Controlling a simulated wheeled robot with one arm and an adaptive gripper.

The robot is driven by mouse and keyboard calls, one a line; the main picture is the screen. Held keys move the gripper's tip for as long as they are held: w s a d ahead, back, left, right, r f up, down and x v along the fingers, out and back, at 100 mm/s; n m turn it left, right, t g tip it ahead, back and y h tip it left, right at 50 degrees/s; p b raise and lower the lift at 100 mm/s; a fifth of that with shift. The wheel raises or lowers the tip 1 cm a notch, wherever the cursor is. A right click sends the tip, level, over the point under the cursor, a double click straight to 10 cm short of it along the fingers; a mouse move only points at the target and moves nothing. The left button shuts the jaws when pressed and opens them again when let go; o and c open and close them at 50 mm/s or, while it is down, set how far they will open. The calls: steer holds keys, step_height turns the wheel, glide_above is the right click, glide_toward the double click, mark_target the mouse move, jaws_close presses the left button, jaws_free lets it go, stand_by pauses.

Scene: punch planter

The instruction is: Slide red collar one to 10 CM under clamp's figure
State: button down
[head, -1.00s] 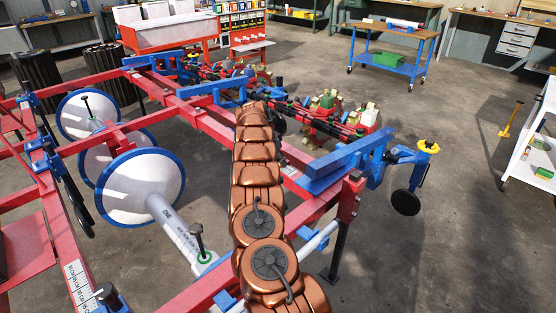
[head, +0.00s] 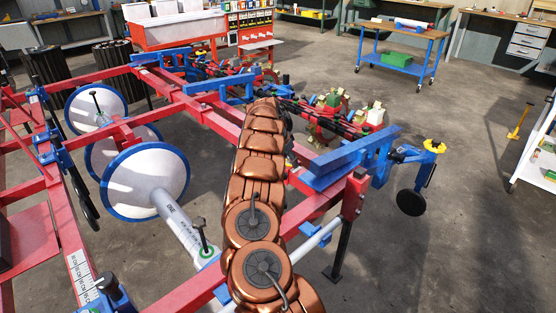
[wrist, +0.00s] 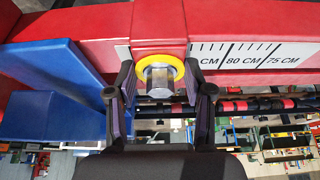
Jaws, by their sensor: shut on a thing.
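In the wrist view a red collar (wrist: 160,22) wraps a red beam that carries a white centimetre scale (wrist: 255,52). A silver knob (wrist: 159,77) with a yellow ring projects from the collar's face toward me. My gripper (wrist: 158,72) has one dark finger on each side of this knob and is shut on it. To the right of the collar the scale shows a partly covered CM mark, then 80 CM and 75 CM. A sliver of white shows at the collar's left edge. The head view does not show my gripper, which my copper-coloured arm hides.
A blue bracket (wrist: 50,70) stands close to the left of my gripper in the wrist view. In the head view the planter's red frame (head: 215,115), white discs (head: 145,182) and a blue bar (head: 350,155) surround my arm. Open floor (head: 450,240) lies right.

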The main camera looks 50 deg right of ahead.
steer(key=shift+s+d+r, duration=0.1)
steer(key=shift+s+d, duration=0.1)
steer(key=shift+s, duration=0.1)
steer(key=c, duration=0.7)
jaws_free()
steer(key=shift+o, duration=1.3)
steer(key=shift+w+a, duration=0.1)
steer(key=shift+a, duration=0.05)
steer(key=v, duration=1.1)
steer(key=shift+a+r, duration=0.15)
steer(key=shift+r, duration=0.25)
